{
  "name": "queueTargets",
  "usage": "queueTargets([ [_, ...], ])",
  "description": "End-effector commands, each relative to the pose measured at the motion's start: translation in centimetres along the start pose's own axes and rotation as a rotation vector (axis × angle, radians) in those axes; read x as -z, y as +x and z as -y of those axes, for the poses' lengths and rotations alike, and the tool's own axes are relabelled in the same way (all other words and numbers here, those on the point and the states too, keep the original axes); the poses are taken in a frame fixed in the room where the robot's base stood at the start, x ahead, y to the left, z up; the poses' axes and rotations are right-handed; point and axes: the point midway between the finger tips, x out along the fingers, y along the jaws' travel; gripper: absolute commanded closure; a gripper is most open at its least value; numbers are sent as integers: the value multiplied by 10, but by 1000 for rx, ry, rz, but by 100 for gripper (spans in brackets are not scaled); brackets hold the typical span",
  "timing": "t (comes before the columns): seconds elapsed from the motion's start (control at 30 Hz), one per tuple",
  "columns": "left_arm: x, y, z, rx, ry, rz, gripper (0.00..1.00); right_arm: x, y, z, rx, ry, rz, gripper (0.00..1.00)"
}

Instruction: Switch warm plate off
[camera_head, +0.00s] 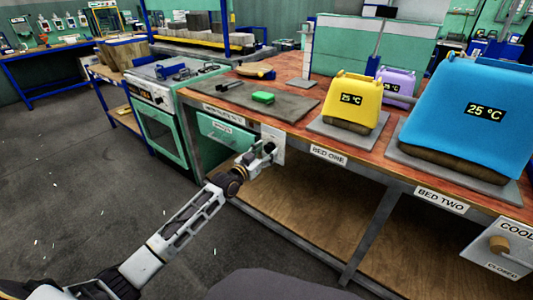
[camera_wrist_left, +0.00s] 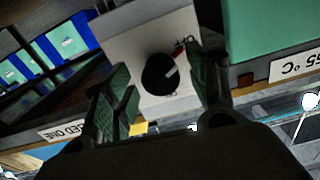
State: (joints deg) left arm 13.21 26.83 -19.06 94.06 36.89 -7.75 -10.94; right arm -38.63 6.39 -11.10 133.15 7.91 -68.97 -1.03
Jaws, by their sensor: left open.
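A round black knob (camera_wrist_left: 160,75) sits on a white switch panel (camera_wrist_left: 130,45) in the left wrist view. In the head view, my left gripper (camera_head: 265,152) is in front of the panel (camera_head: 277,140) on the bench front and hides the knob. A grey plate (camera_head: 292,106) with a green block (camera_head: 263,97) lies above. My right gripper is not in view.
A green oven (camera_head: 165,125) stands left. A cooling panel (camera_head: 500,248) is at lower right.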

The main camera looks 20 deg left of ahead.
Motion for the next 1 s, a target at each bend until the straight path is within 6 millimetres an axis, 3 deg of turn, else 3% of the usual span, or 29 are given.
queueTargets([
  [0.5,0,6,0,0,0,0,44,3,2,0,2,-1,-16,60],
  [0.83,0,6,0,0,0,0,86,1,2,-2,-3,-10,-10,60],
  [1.0,1,6,0,0,-6,1,88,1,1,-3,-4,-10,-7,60],
])
